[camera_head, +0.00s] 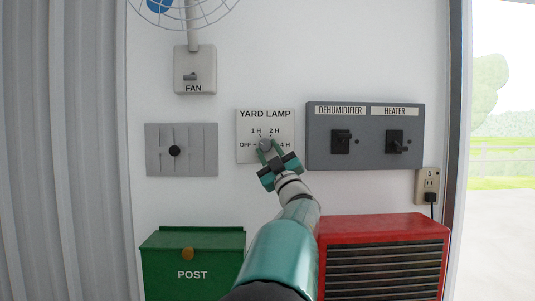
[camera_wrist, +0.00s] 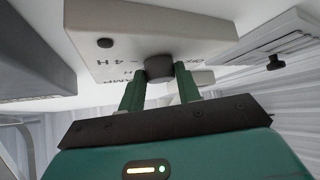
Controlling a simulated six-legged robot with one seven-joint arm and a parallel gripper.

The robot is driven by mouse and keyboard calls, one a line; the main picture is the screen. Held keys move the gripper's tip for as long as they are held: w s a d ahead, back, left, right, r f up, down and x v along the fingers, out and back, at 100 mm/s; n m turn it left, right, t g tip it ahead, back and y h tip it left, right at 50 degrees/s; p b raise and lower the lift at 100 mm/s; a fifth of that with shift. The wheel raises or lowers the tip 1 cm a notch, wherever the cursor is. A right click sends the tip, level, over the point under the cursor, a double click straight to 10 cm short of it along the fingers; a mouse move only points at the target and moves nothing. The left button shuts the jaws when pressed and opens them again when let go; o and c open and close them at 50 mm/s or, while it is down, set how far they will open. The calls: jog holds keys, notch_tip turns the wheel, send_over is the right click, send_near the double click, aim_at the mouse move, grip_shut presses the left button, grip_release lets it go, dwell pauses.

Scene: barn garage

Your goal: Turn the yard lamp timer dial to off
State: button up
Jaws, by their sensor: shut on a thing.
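The yard lamp timer plate (camera_head: 246,154) is a pale panel on the white wall, labelled YARD LAMP, with OFF at left, 1 H and 2 H above and 4 H at right. In the wrist view the plate (camera_wrist: 125,42) fills the top, and my gripper (camera_wrist: 160,82) is shut on the dial (camera_wrist: 159,68). The fingers partly hide the dial, and I cannot tell which mark it points to.
A grey panel with DEHUMIDIFIER and HEATER switches (camera_head: 370,160) is close at right. A grey slotted plate with a black knob (camera_head: 195,165) is at left, the FAN switch (camera_head: 195,62) above it. A green POST box (camera_head: 220,250) and red slatted unit (camera_head: 350,232) stand below.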

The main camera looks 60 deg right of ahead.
jog(key=n+y, duration=0.4)
jog(key=n, duration=0.1)
jog(key=r+n+y, duration=0.1)
jog(key=n+y, duration=0.1)
jog(key=n, duration=0.1)
jog(key=shift+s+d+y, duration=0.1)
jog(key=shift+s+y, duration=0.2)
jog(key=shift+n, duration=0.3)
jog(key=o, duration=1)
jog(key=v, duration=1.3)
jog(key=shift+s+f, duration=0.1)
jog(key=shift+s, duration=0.3)
